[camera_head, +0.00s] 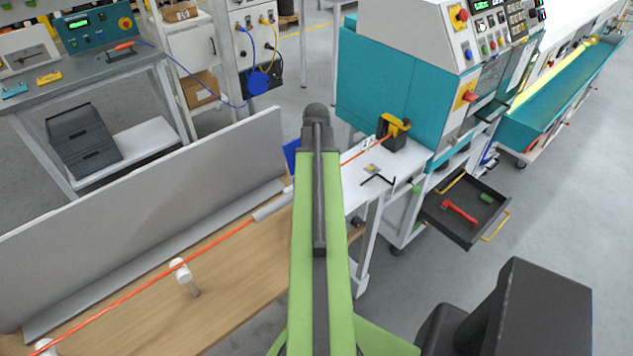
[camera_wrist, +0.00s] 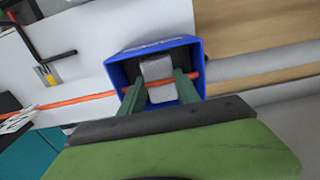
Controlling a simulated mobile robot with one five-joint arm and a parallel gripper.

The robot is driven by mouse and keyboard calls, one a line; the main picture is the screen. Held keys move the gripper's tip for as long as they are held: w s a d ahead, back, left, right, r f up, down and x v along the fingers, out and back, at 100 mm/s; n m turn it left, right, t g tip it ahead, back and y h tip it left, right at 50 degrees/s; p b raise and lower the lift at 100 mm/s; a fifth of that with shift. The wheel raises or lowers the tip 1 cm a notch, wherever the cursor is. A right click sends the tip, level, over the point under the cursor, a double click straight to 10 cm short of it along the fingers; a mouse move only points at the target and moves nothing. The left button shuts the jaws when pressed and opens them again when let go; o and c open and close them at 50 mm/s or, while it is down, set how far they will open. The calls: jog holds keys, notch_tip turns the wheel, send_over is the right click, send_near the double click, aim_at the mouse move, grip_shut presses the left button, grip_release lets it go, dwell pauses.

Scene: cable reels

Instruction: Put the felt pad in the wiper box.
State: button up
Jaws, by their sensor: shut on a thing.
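The felt pad (camera_wrist: 157,68) is a light grey block, held between the two dark green fingers of my gripper (camera_wrist: 159,82) in the wrist view. The wiper box (camera_wrist: 197,60) is blue and open. The pad and fingertips appear within its opening; I cannot tell how deep they are or whether the pad touches the floor of the box. In the head view only a blue edge of the box (camera_head: 291,154) shows left of my arm, which hides the gripper and pad.
An orange cable (camera_head: 135,287) runs over the wooden bench and past the box; it crosses the pad in the wrist view (camera_wrist: 75,100). A grey upright panel (camera_head: 150,190) stands left. A black-and-yellow device (camera_head: 394,134) and an open drawer (camera_head: 465,210) are right.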

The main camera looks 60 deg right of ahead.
jog(key=shift+f, duration=0.2)
jog(key=o, duration=1)
jog(key=shift+r, duration=0.1)
jog(key=shift+o, duration=0.2)
jog(key=shift+r, duration=0.1)
notch_tip(320, 180, up, 12)
jog(key=p, duration=1.2)
